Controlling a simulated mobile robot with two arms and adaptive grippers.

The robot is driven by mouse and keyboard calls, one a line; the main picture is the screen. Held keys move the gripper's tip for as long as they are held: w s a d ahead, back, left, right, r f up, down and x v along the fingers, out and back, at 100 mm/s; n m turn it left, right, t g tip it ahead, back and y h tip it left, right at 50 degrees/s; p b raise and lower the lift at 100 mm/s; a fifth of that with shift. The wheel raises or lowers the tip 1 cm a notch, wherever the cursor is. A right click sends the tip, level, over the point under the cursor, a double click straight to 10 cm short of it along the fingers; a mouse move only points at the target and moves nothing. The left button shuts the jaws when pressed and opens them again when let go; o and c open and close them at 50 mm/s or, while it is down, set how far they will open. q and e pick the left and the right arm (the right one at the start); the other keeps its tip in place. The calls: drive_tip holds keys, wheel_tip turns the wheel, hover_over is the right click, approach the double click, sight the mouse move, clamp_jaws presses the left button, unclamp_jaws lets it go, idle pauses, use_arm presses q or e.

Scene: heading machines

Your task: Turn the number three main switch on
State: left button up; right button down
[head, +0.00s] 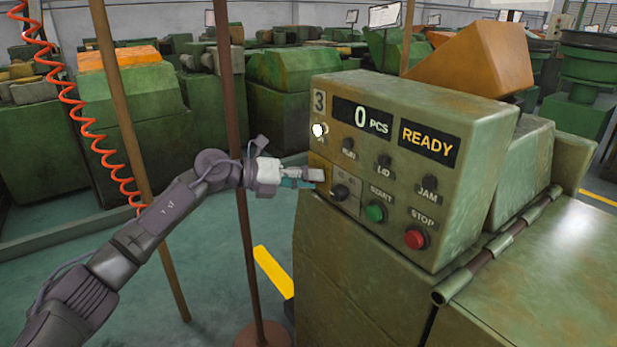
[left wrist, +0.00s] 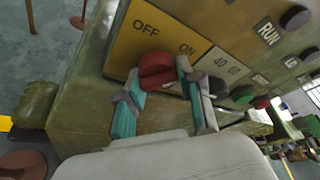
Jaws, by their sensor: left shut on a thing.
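The number three machine's control panel (head: 345,170) shows a "3" plate, a "0 PCS" display and a lit "READY" display. A white lamp (head: 319,130) glows below the 3. The red main switch knob (left wrist: 157,68) sits on a yellow plate (left wrist: 150,32) marked OFF at left and ON at right. My left gripper (head: 312,178) reaches the panel's lower left; its teal-padded fingers (left wrist: 162,85) are closed around the knob in the left wrist view. The fingers partly hide the knob, and I cannot tell exactly where it points. My right gripper is not in view.
A black selector knob (head: 340,192), a green START button (head: 375,212) and a red STOP button (head: 415,239) lie right of the switch. A brown post (head: 240,235) stands close behind my left arm. A red coiled hose (head: 90,130) hangs at left.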

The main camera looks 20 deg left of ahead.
use_arm(q)
drive_tip(key=shift+f+m, duration=0.2)
drive_tip(key=shift+m, duration=0.1)
idle(0.4)
drive_tip(key=o, duration=1.2)
drive_tip(key=shift+r, duration=0.1)
drive_tip(key=v, duration=1.2)
drive_tip(key=shift+d, duration=0.1)
